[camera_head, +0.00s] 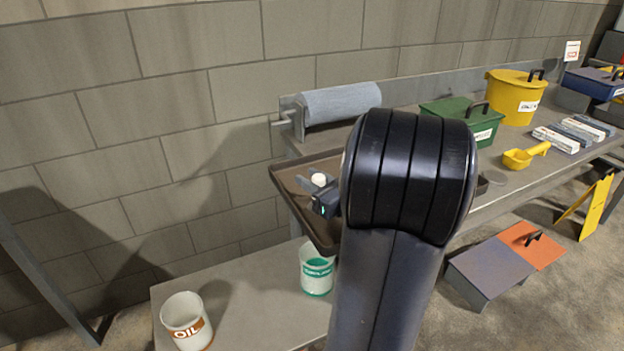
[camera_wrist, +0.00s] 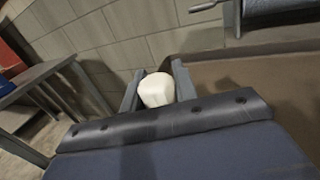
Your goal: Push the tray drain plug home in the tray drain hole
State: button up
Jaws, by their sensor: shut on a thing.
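The tray drain plug (camera_head: 319,179) is a small white rounded piece over the left part of the brown tray (camera_head: 283,176). My gripper (camera_head: 310,184) is shut on it. In the wrist view the plug (camera_wrist: 157,89) sits between the two grey fingers of my gripper (camera_wrist: 156,84), with its rounded top showing. The tray (camera_wrist: 225,75) spreads to the right in that view. The drain hole is not visible, and I cannot tell whether the plug's lower end touches it. My arm covers much of the tray in the head view.
A blue paper roll (camera_head: 342,102) stands behind the tray. A green box (camera_head: 462,122) and a yellow bucket (camera_head: 515,95) are on the bench to the right. An oil bucket (camera_head: 186,321) and a green-labelled bucket (camera_head: 316,270) stand on the lower surface.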

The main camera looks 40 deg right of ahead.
jog(key=shift+f, duration=0.25)
